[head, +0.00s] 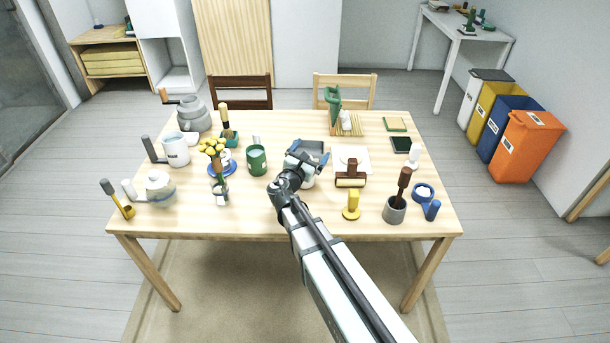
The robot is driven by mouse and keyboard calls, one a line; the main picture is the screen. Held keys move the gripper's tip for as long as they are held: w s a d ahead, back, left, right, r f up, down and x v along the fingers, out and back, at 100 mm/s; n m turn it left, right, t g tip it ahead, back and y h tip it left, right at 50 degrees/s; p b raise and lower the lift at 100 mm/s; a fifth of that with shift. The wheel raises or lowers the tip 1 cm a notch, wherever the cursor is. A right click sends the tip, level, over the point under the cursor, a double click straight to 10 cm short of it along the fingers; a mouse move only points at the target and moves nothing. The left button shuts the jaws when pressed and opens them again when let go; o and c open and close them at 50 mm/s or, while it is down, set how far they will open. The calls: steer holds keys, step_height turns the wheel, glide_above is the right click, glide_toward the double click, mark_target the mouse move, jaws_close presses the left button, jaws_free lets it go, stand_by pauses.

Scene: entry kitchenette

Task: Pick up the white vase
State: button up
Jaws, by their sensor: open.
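My gripper (307,160) is open over the middle of the table, in front of a grey tray (324,148). A small white rounded object (310,183) shows partly beneath it; my gripper hides most of it. It may be the white vase, but I cannot tell, nor whether the fingers are around it.
The wooden table (262,222) is crowded. A green mug (256,160) stands left of my gripper; a brown-handled block (352,172) and yellow stamp-like object (351,205) stand right. A grey pot (395,210) is near the right front. The front centre-left is bare.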

steer(key=s+a+f, duration=0.1)
steer(key=f, duration=0.3)
steer(key=s+a+f+n, duration=0.1)
steer(key=a+f, duration=0.1)
steer(key=f, duration=0.2)
steer(key=s+a+f+n, duration=0.1)
steer(key=a+f, duration=0.1)
steer(key=f, duration=0.2)
steer(key=shift+s, duration=0.1)
steer(key=shift+w+d+f, duration=0.3)
steer(key=shift+w+d, duration=0.05)
steer(key=shift+w, duration=0.35)
steer(key=shift+x, duration=3)
steer(key=shift+c, duration=0.3)
steer(key=c, duration=1.3)
steer(key=shift+r, duration=0.2)
steer(key=shift+r, duration=4.9)
